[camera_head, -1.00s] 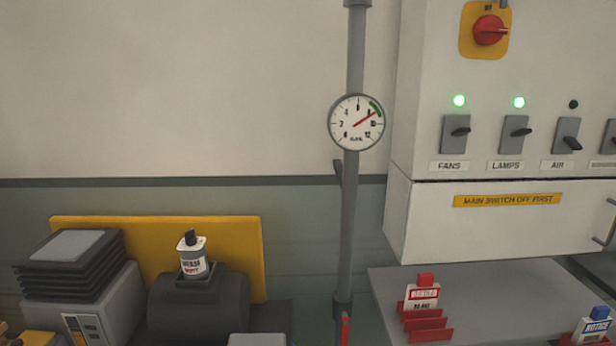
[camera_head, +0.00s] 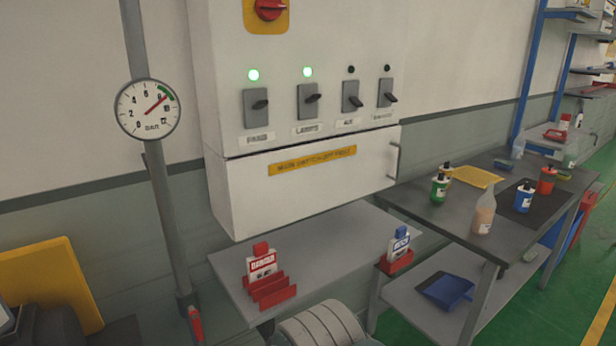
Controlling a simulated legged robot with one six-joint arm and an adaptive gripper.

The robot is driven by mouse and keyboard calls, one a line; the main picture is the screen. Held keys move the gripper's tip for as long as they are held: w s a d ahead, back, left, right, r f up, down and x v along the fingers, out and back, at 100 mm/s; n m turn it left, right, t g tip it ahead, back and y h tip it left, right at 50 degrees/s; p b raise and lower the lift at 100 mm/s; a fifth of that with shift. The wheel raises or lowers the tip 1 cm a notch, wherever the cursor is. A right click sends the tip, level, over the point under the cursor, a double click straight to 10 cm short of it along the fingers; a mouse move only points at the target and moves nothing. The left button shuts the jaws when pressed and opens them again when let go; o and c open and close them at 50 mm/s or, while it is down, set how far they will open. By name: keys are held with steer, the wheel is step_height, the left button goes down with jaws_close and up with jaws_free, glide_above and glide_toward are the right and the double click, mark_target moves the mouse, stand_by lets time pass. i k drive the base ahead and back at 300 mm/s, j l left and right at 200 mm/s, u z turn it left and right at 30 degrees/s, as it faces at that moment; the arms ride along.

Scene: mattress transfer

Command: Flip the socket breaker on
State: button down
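A white electrical cabinet (camera_head: 222,50) hangs on the wall with a row of grey breakers. The FANS breaker (camera_head: 252,108) and LAMPS breaker (camera_head: 304,101) have green lights lit above them. A red main rotary switch (camera_head: 269,9) on a yellow plate is cut by the top edge.
A yellow strip (camera_head: 313,160) on the lower cabinet door reads MAIN SWITCH OFF FIRST. Below, a grey shelf (camera_head: 330,237) carries tag racks. A gauge (camera_head: 147,108) on a pipe stands left. A workbench (camera_head: 420,215) with bottles stands right, beside green floor.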

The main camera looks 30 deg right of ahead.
mark_target(390, 98)
steer(key=z, duration=1.45)
